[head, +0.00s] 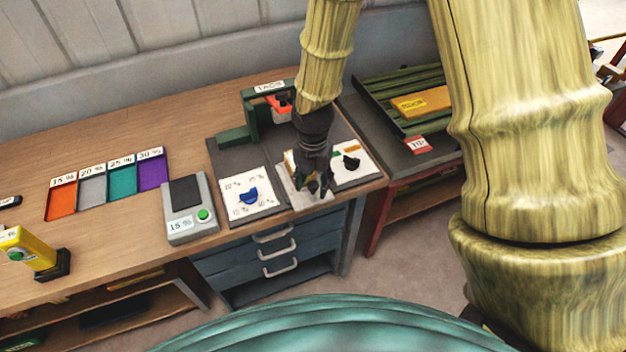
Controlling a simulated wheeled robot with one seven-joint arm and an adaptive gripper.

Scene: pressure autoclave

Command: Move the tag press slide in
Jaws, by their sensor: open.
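The tag press (250,122) is a dark green frame with a "TAGS" label on top, at the back of the dark bench section. An orange-red part (279,103) shows under its arm. My gripper (318,188) points down in front of the press, over a light middle panel (297,197), with its open fingers low near the panel. The gripper and wrist hide much of this panel and the area behind it. I cannot make out the slide clearly or tell whether the fingers touch anything.
A white panel with a blue knob (249,195) lies left of my gripper, and one with a black knob (351,162) lies right. A grey box with a green button (204,215) stands farther left. A dark rack (405,90) stands at right. The left wooden bench is partly clear.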

